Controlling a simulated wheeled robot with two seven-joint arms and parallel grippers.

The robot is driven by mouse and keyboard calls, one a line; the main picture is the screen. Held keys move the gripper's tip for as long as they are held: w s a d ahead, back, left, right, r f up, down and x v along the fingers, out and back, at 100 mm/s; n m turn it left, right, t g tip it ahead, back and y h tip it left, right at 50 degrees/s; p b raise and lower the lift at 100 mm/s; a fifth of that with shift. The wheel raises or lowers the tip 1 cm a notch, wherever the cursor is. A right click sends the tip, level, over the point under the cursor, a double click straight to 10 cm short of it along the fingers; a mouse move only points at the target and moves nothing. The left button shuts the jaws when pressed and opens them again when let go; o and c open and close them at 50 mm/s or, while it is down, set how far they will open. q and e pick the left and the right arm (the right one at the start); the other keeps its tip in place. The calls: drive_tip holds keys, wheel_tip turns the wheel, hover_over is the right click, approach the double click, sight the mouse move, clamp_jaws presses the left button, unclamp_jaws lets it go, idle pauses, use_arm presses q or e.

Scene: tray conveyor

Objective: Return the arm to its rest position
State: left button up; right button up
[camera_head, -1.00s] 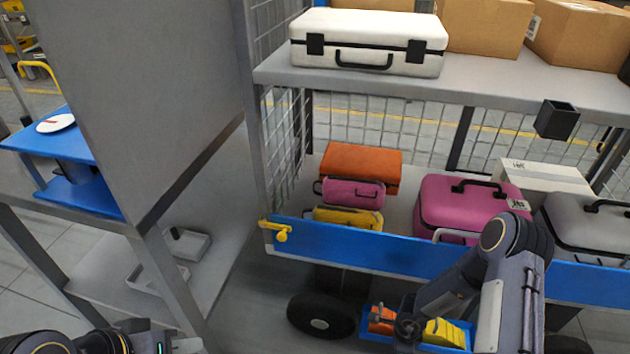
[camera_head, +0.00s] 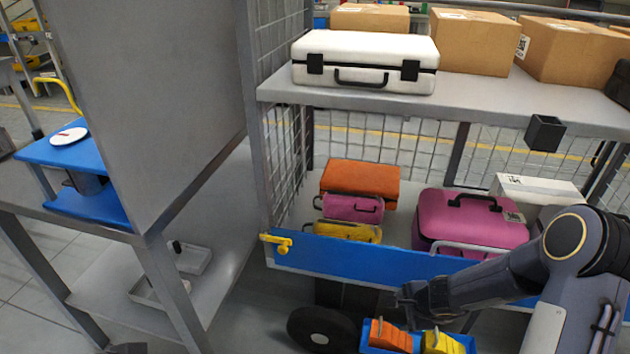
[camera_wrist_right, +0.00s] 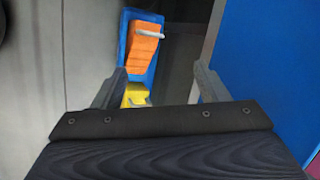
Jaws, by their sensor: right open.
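My right arm comes in from the right in the head view, bent at a dark elbow joint with its forearm pointing left. Its gripper (camera_head: 408,297) is in front of the cart's blue edge panel, above a small blue bin. In the right wrist view the two fingers of the gripper (camera_wrist_right: 160,84) are spread apart with nothing held between them. My left gripper is not in view; only a small dark piece shows at the bottom left edge of the head view.
The blue bin (camera_head: 372,351) holds orange (camera_head: 390,336) and yellow (camera_head: 440,343) pieces. The cart's blue panel (camera_head: 350,257) is close behind the gripper. Pink (camera_head: 470,221), orange (camera_head: 358,180) and white (camera_head: 365,60) cases sit on its shelves. A grey metal stand (camera_head: 150,100) is on the left.

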drive_tip(key=s+a+r+n+t+y, duration=0.15)
drive_tip(key=r+n, duration=0.25)
drive_tip(key=r, duration=0.6)
drive_tip(key=s+a+r+n+t+y, duration=0.1)
drive_tip(key=s+a+r+n+y, duration=0.15)
drive_tip(key=r, duration=0.85)
drive_tip(key=s+d+r+n+g+h, duration=0.15)
drive_tip(key=s+n, duration=0.25)
drive_tip(key=s, duration=0.7)
drive_tip(key=s+r+n+h, duration=0.1)
drive_tip(key=s+r+n, duration=0.3)
drive_tip(key=s, duration=0.7)
wheel_tip(320, 180, up, 28)
drive_tip(key=p, duration=2.9)
drive_tip(key=shift+n, duration=0.45)
drive_tip(key=shift+s, duration=0.1)
